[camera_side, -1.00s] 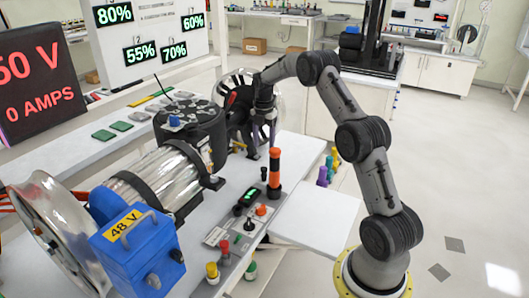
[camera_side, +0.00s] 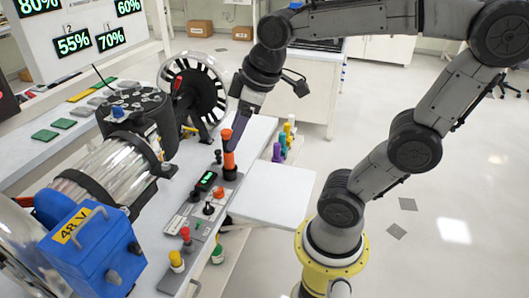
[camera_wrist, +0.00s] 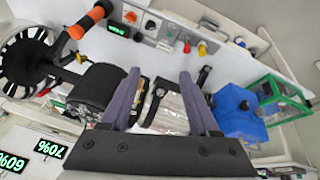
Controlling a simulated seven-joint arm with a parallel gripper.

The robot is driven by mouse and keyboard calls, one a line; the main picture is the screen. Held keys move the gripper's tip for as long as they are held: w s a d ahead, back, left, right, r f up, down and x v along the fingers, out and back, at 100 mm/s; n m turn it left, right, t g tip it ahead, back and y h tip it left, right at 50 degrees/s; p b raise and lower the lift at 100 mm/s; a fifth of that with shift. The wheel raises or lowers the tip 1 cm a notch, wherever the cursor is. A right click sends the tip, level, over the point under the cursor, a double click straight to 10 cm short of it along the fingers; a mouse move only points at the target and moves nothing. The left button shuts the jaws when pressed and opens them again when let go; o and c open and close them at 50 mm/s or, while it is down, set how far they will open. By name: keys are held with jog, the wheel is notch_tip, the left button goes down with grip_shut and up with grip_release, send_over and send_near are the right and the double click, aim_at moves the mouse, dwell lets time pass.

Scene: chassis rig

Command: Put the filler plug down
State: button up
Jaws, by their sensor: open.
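I cannot tell for certain which part is the filler plug.
A silver motor (camera_side: 115,165) with a black end housing (camera_side: 135,125) fills the bench's left part. A blue 48 V box (camera_side: 95,250) stands in front. A slotted wheel (camera_side: 195,95) stands behind. A white side shelf (camera_side: 270,200) is bare. Several coloured bottles (camera_side: 278,150) stand beyond the bench.

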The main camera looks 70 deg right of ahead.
jog(key=s+a+f+m+t, duration=0.1)
jog(key=s+a+f+m, duration=0.1)
jog(key=s, duration=0.4)
jog(key=shift+s+a+f+m, duration=0.25)
jog(key=shift+s+f+m, duration=0.2)
jog(key=shift+m, duration=0.25)
